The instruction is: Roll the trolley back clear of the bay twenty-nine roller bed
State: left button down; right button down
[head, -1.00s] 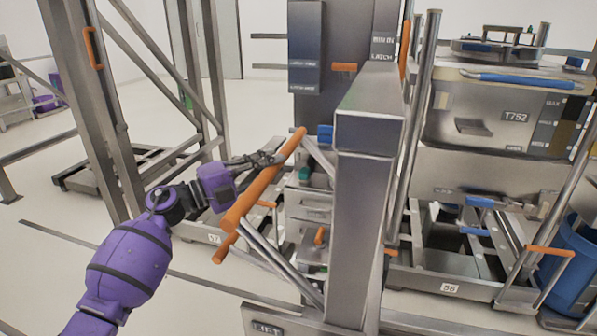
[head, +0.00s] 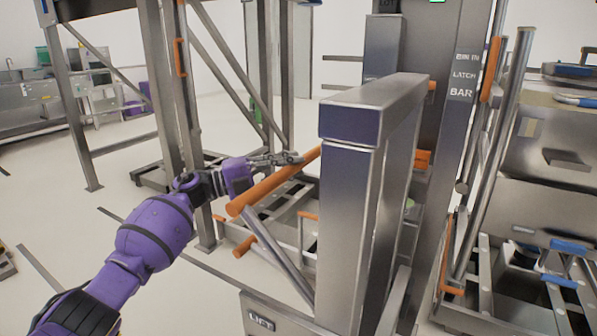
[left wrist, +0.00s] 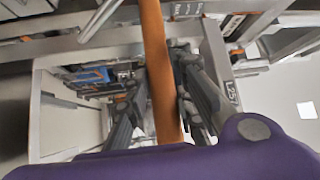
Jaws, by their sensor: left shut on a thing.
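My left gripper (head: 285,160) is shut around an orange push bar (head: 262,188). The bar sits on grey metal tubes (head: 278,250) that slope down behind a large steel post. In the left wrist view the orange bar (left wrist: 160,70) runs between the two fingers (left wrist: 155,105) of the gripper. The low trolley frame (head: 300,222) shows partly behind the bar, and the post hides much of it. I cannot make out a bay twenty-nine sign or its roller bed. My right gripper is not in view.
A steel lift post (head: 345,200) on a base marked LIFT (head: 262,320) stands close right of the bar. A column marked BIN IN LATCH BAR (head: 465,75) and steel bins (head: 560,140) are at the right. A tall steel frame (head: 180,100) stands left. Open floor (head: 60,220) lies at the left.

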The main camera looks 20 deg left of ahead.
pick_arm(q)
jog(key=shift+w+a+r, duration=0.1)
jog(key=shift+a+r, duration=0.2)
jog(key=shift+r, duration=0.15)
jog(key=c, duration=1.9)
grip_release()
jog(key=shift+d, duration=0.1)
jog(key=o, duration=0.4)
jog(key=shift+d+f, duration=0.1)
jog(key=shift+d, duration=0.2)
jog(key=v, duration=1.2)
jog(key=shift+a, duration=0.1)
jog(key=shift+f, duration=0.1)
